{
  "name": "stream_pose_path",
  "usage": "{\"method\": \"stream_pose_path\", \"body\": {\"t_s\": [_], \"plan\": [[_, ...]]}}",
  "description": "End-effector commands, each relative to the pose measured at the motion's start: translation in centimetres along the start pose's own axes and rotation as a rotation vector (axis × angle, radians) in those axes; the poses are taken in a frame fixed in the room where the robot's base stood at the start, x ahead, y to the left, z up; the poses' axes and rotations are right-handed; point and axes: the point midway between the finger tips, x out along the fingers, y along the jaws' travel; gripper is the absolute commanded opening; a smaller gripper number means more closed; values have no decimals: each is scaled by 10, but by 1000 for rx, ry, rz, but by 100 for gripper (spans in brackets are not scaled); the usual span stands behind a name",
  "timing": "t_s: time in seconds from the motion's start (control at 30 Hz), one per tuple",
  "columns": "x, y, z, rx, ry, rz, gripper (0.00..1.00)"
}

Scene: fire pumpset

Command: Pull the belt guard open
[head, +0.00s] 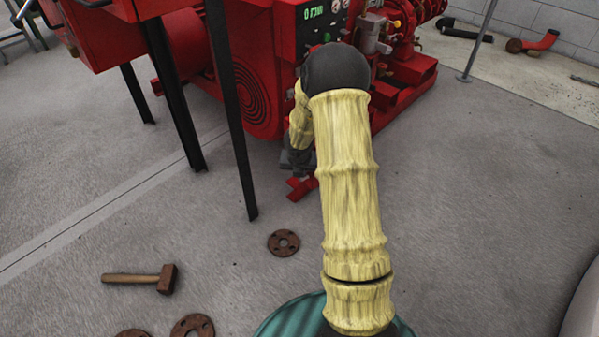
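The belt guard appears to be the red housing with concentric ring slots (250,97) on the near side of the red pump machine. It looks closed against the machine, though its right part is hidden behind my arm. My gripper (300,187) hangs low, just right of and below the guard, near the floor in the picture. Its small red fingers show below a dark grey wrist. I see no contact with the guard. The fingers are too small and partly hidden to show whether they are open. No handle on the guard can be made out.
A red cabinet (105,35) on black legs (235,130) stands at left, partly in front of the guard. A mallet (145,279) and rusty flanges (284,243) lie on the floor. A thin grey post (478,45) stands at right. Floor at right is clear.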

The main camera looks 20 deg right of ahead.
Motion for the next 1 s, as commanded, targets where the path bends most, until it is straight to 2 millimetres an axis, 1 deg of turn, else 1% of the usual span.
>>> {"method": "stream_pose_path", "body": {"t_s": [0.4, 0.43, 0.53, 0.83, 0.93, 1.0], "plan": [[0, -4, 3, 14, -4, -8, 0], [0, -4, 3, 14, -4, -8, 13], [0, -4, 3, 14, -3, -8, 32], [-1, -3, 2, 13, -2, -7, 33], [-6, -3, 2, 13, -1, -6, 33], [-14, -3, 3, 12, -1, -6, 33]]}}
